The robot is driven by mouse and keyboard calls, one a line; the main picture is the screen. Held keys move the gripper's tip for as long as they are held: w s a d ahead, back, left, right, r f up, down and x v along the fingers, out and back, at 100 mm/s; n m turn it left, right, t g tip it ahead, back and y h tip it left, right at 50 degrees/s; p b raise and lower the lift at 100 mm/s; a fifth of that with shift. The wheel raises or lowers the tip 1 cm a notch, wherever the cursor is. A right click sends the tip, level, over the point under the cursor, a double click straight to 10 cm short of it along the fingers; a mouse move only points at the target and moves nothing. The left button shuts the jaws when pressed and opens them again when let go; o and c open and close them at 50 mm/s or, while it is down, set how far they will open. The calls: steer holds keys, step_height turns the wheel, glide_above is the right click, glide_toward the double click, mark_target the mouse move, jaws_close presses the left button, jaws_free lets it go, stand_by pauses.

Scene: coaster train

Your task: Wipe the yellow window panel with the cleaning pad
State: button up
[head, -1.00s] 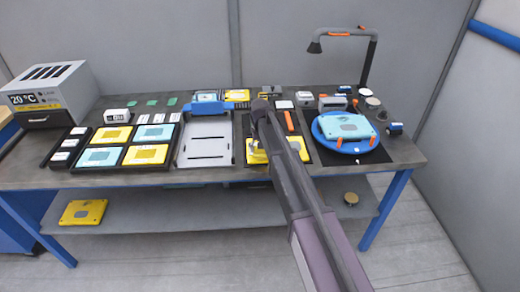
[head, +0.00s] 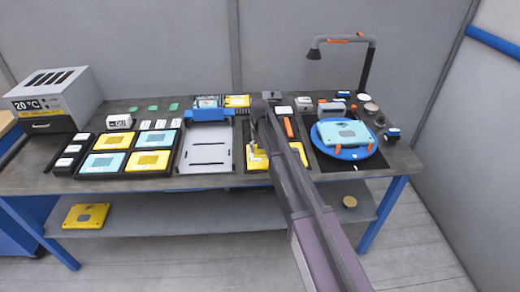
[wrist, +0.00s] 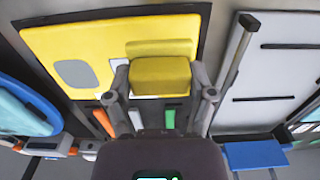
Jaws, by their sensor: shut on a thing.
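The yellow window panel (wrist: 80,50), with a grey oval window, lies flat in a dark tray. In the head view the panel (head: 256,164) is largely hidden behind my arm. My gripper (wrist: 163,95) is shut on the yellow block-shaped cleaning pad (wrist: 160,75). The pad is over one side of the panel, beside the grey window. Whether it touches the surface cannot be told. In the head view the gripper tips and pad are mostly hidden by my arm.
A grey tray (head: 208,160) lies left of the panel. A blue turntable (head: 347,153) with a light-blue panel (head: 343,133) stands to the right, beneath a lamp arm (head: 368,65). Trays of yellow and light-blue panels sit on the left. A grey printer-like box (head: 55,88) stands far left.

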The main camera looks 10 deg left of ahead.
steer(key=shift+r+p, duration=1.35)
steer(key=shift+r, duration=0.15)
